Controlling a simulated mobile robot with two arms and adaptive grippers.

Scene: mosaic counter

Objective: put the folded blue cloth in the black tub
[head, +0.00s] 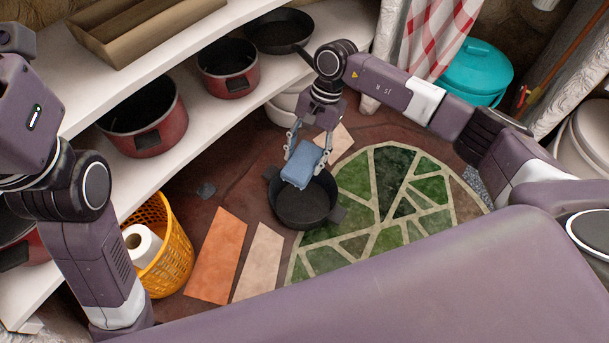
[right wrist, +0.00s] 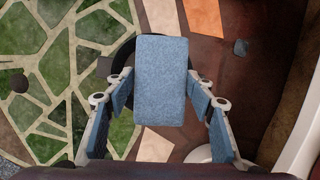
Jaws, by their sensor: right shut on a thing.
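The folded blue cloth (head: 302,165) is a thick light-blue block between the fingers of my right gripper (head: 308,150). It also shows in the right wrist view (right wrist: 160,80), with a finger on each side. My right gripper is shut on it, pointing down. The black tub (head: 303,213), round with side handles, stands on the floor directly below. The cloth overlaps the tub's far part in the head view; its exact height over the rim is hard to tell. In the right wrist view the cloth hides most of the tub. My left gripper is not in view.
A yellow basket (head: 170,260) with a white roll stands left. A turquoise lidded bin (head: 475,70) stands at back right.

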